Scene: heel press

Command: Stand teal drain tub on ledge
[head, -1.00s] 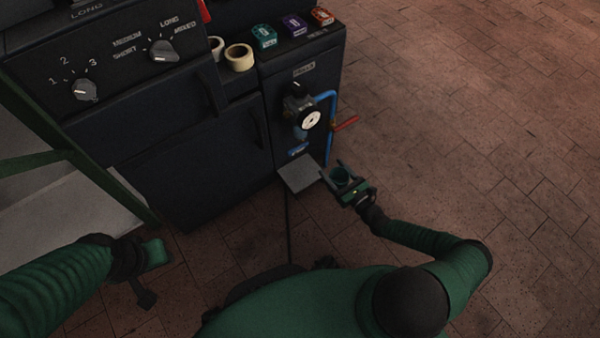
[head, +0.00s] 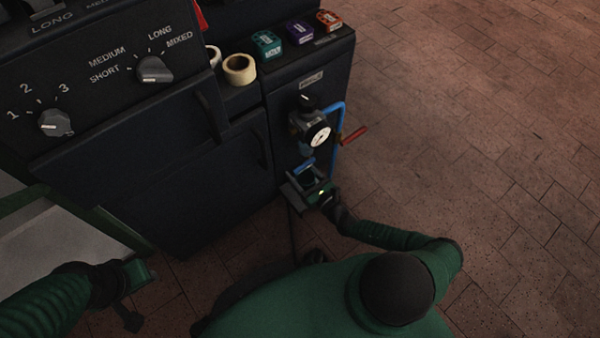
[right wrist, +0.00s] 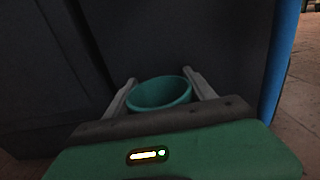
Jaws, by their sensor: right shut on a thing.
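The teal drain tub (right wrist: 160,94) is between the two fingers of my right gripper (right wrist: 160,97) in the right wrist view, its round open mouth up. The gripper is shut on it. In the head view my right gripper (head: 307,182) is at the ledge (head: 288,194), a small grey plate low on the cabinet front below the gauge. The gripper hides most of the ledge and the tub there. I cannot tell whether the tub touches the ledge. My left gripper (head: 138,278) is at the lower left, away from the cabinet; its fingers do not show clearly.
A round gauge (head: 319,135), a blue pipe (head: 341,120) and a red lever (head: 355,135) stick out just above and right of my right gripper. The dark cabinet (head: 200,180) stands behind. Tape rolls (head: 240,69) and small boxes lie on top. Open brick floor (head: 480,150) is at right.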

